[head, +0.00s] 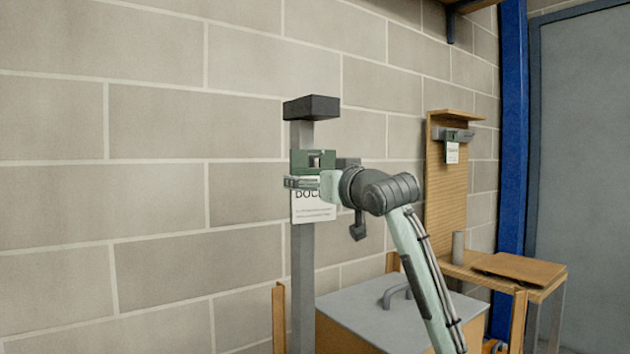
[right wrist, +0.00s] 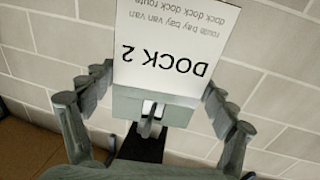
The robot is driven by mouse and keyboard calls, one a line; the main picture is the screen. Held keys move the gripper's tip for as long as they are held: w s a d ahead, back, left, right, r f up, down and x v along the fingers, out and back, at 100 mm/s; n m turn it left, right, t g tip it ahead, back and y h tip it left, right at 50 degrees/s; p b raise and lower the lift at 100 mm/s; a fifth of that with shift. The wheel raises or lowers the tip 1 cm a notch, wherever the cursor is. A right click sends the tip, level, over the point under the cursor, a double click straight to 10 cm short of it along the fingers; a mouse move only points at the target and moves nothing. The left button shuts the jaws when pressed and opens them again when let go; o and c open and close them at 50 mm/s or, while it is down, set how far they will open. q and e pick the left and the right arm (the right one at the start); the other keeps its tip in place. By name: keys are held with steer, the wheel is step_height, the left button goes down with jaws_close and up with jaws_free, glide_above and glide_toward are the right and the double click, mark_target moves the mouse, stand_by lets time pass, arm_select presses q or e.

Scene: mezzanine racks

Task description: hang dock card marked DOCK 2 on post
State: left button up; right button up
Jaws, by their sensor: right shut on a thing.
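The dock card (head: 314,212) has a white face and a green top part with a slot. It is upright in front of the grey post (head: 302,275), which has a dark block on top. In the right wrist view the card (right wrist: 165,55) reads DOCK 2, upside down. My right gripper (head: 305,182) is shut on the card, with a finger at each side of it in the wrist view (right wrist: 155,100). A grey piece shows at the slot in the wrist view; I cannot tell whether it passes through. My left gripper is not in view.
A wooden board (head: 446,205) at the right carries a grey fixture with another small card (head: 452,153). A grey-lidded box (head: 350,308) stands below my arm. A wooden shelf (head: 545,272) and blue upright (head: 512,120) are farther right. The block wall stands behind the post.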

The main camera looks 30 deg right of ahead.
steer(key=o, duration=1)
steer(key=shift+s, duration=0.1)
steer(key=shift+s+a, duration=0.15)
steer(key=shift+s, duration=1.55)
steer(key=shift+s+a, duration=0.15)
steer(key=shift+s, duration=1.55)
